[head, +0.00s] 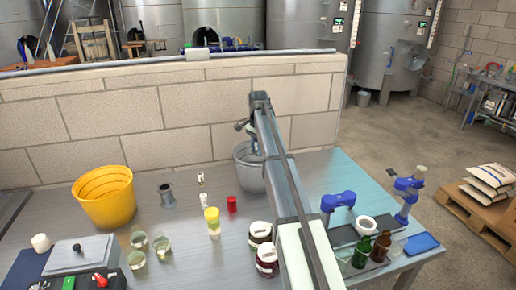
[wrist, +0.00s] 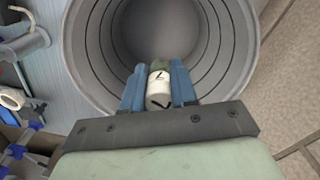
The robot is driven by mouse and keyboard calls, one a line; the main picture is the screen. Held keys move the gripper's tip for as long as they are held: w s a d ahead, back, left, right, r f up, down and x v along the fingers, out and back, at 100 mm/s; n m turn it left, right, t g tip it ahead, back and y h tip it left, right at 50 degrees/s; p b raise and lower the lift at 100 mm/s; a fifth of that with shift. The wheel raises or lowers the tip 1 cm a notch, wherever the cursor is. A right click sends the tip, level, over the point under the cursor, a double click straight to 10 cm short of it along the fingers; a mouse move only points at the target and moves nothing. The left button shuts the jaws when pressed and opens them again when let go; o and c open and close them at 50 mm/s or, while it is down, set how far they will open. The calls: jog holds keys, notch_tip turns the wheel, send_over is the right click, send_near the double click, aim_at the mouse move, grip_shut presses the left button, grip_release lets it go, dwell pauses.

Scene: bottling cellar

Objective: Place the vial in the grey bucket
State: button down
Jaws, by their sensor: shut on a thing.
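The grey bucket (head: 247,178) stands on the table near the wall, partly hidden behind my arm. In the wrist view its ribbed round inside (wrist: 100,55) fills the upper middle. My gripper (wrist: 158,75) is shut on the vial (wrist: 158,98), which has a white label with black marks and a dull green-grey end. The vial sits between the two blue fingers, over the bucket's opening. How far it is above the bucket's bottom I cannot tell. In the head view my gripper (head: 248,133) is above the bucket, and the vial cannot be made out there.
A yellow bucket (head: 105,197) stands at the left. A red cap-like piece (head: 232,204), a yellow-topped container (head: 212,222) and several jars stand left of my arm. Brown and green bottles and blue equipment (head: 338,201) are at the right. A block wall (head: 150,120) runs behind the table.

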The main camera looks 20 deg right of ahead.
jog(key=c, duration=0.8)
grip_release()
jog(key=shift+r, duration=0.1)
jog(key=shift+r, duration=3.45)
